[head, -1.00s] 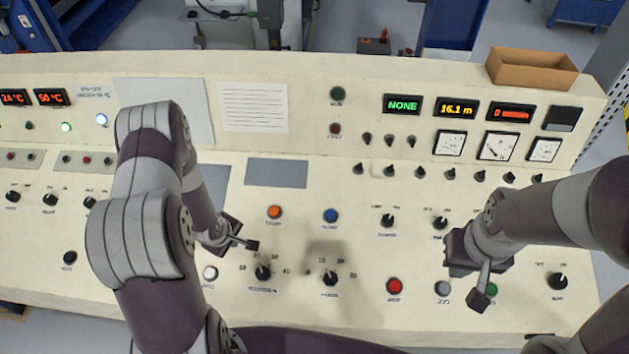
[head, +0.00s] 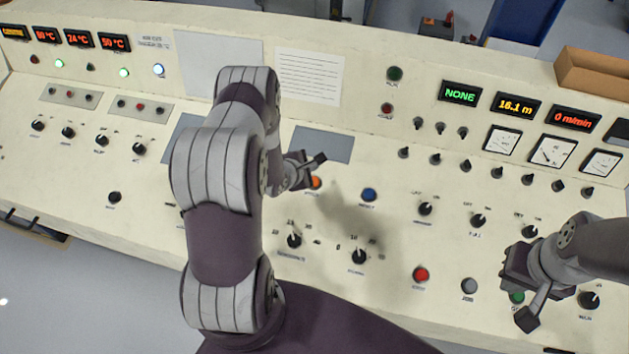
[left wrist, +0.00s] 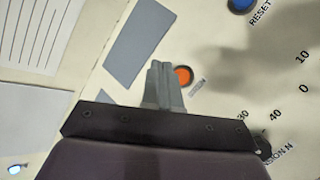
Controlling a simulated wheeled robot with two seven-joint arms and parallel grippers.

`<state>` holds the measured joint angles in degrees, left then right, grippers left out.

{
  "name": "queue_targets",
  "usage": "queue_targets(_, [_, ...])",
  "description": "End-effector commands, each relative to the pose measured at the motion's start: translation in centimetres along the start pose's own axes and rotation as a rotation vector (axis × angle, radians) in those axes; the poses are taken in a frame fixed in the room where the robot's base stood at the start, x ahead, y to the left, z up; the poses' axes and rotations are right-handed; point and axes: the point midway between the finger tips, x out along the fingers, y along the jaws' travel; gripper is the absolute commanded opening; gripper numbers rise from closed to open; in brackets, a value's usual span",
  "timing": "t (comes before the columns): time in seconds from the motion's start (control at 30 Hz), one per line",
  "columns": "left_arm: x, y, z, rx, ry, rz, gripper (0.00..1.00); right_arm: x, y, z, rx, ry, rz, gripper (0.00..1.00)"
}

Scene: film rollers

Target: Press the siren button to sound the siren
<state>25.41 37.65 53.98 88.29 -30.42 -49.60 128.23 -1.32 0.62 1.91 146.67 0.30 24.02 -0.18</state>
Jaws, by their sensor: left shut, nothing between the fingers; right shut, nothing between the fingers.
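The siren button is the orange round button (head: 316,183) on the sloped cream console, its small label hard to read. It also shows in the left wrist view (left wrist: 183,75), just right of the fingertips. My left gripper (head: 318,160) is shut and empty. In the head view its fingertips appear just above the orange button, and the gripper partly covers it. In the left wrist view the shut fingers (left wrist: 160,70) appear beside the button; I cannot tell the height between them. My right gripper (head: 527,318) is shut and empty over the console's lower right, partly hiding a green button (head: 517,296).
A blue button (head: 369,195) sits right of the orange one. Black knobs (head: 294,240) and (head: 359,256) stand below. A red button (head: 421,274) and a grey button (head: 469,286) lie near the front edge. A brown open box (head: 592,73) stands on the console's back ledge.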

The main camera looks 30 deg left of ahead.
Motion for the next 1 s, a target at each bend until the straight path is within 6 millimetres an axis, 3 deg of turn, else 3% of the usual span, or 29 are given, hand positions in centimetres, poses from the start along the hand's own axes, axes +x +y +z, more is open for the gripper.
queue_targets(0.6, [6.3, -3.5, -3.5, 0.001, 0.000, 0.000, 0.00, 7.5, 0.0, 0.9, 0.000, 0.000, 0.000, 0.00])
queue_targets(1.0, [6.8, -3.6, -3.6, 0.001, 0.000, 0.000, 0.00, 7.8, 0.0, 0.9, 0.000, 0.000, 0.000, 0.00])
